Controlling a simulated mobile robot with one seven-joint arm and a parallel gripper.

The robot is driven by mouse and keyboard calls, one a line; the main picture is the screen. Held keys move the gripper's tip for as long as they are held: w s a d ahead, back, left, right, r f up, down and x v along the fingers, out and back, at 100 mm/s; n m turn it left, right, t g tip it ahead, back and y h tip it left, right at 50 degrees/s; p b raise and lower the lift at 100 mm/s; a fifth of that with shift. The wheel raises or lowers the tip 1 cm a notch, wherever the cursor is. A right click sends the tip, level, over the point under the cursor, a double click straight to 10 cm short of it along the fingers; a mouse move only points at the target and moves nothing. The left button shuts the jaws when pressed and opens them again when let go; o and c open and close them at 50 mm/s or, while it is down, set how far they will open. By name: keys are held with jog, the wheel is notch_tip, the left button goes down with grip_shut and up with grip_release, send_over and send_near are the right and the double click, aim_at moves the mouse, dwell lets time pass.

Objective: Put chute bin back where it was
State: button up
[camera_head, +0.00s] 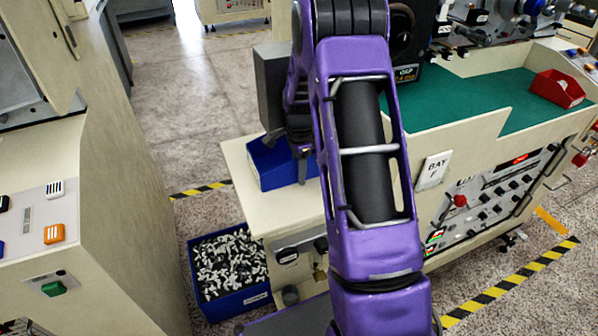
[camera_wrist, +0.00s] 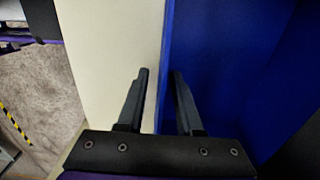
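A blue bin (camera_head: 268,167), which I take for the chute bin, stands on the cream ledge (camera_head: 240,160) at the left end of the bench. No parts show in the portion of it that I can see; my arm hides its right side. My gripper (camera_head: 302,175) points down at this bin. In the wrist view the bin's blue wall (camera_wrist: 166,60) runs between the two fingers of my gripper (camera_wrist: 160,78), one finger on each side. The fingers are apart, with gaps beside the wall, so the gripper is open.
Another blue bin (camera_head: 238,305), full of black and white parts, sits on the floor below the ledge. A red bin (camera_head: 557,89) stands on the green mat (camera_head: 470,105) at right. A cream machine (camera_head: 120,180) stands at left. Open floor lies behind, with yellow-black tape.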

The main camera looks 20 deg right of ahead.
notch_tip(320, 180, up, 12)
jog(key=shift+r+p, duration=0.2)
jog(key=shift+p, duration=0.5)
